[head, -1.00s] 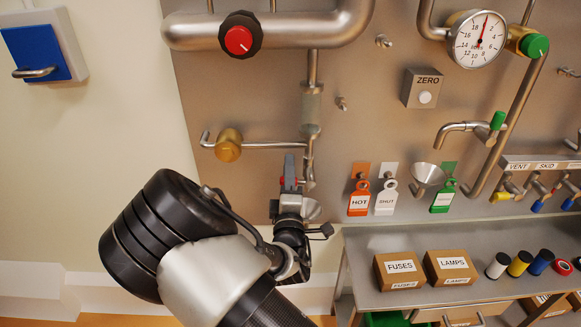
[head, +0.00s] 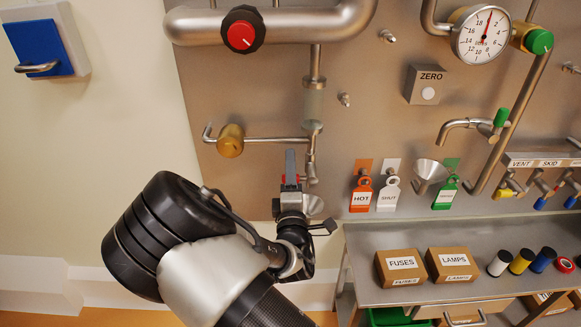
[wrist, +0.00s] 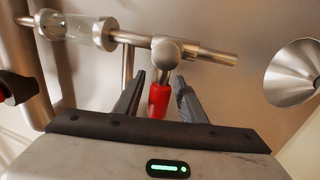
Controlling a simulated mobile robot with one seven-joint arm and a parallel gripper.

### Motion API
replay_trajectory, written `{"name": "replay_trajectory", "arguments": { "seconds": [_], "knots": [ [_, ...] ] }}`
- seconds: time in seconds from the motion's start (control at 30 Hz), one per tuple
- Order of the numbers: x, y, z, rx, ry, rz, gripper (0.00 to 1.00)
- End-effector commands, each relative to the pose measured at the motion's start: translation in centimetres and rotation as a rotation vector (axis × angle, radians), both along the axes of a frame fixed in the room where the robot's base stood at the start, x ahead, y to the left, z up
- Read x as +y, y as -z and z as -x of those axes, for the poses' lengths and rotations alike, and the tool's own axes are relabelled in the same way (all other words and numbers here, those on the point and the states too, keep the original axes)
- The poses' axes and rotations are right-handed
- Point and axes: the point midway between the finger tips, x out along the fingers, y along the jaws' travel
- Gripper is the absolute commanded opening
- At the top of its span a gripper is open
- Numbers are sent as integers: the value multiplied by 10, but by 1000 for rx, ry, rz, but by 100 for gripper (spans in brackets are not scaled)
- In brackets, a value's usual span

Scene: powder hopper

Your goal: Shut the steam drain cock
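The steam drain cock's red lever (wrist: 158,98) hangs from a round metal valve body (wrist: 166,52) in the wrist view. My gripper (wrist: 159,80) is open, with one dark finger on each side of the red lever and narrow gaps showing beside it. In the head view, my gripper (head: 291,165) is at the lower end of the vertical pipe under the sight glass (head: 313,103). It hides most of the cock there, and only bits of red show beside the fingers.
A metal funnel (wrist: 295,75) is close to the right of my gripper in the wrist view. A brass fitting (head: 230,140) is at the left. HOT (head: 361,198) and SHUT (head: 388,200) tags hang at the right, above a bench (head: 400,297) with boxes.

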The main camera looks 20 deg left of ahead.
Motion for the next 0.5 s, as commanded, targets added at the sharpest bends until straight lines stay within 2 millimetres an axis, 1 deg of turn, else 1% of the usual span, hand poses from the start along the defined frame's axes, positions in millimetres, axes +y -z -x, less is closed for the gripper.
{"name": "replay_trajectory", "arguments": {
  "seconds": [0.17,0.27,0.37,0.5],
  "knots": [
    [0,-1,0,-1,1,-1,37],
    [-1,0,3,1,1,-2,37],
    [-4,2,14,0,0,-1,37],
    [-11,9,41,2,-1,0,37]
  ]
}}
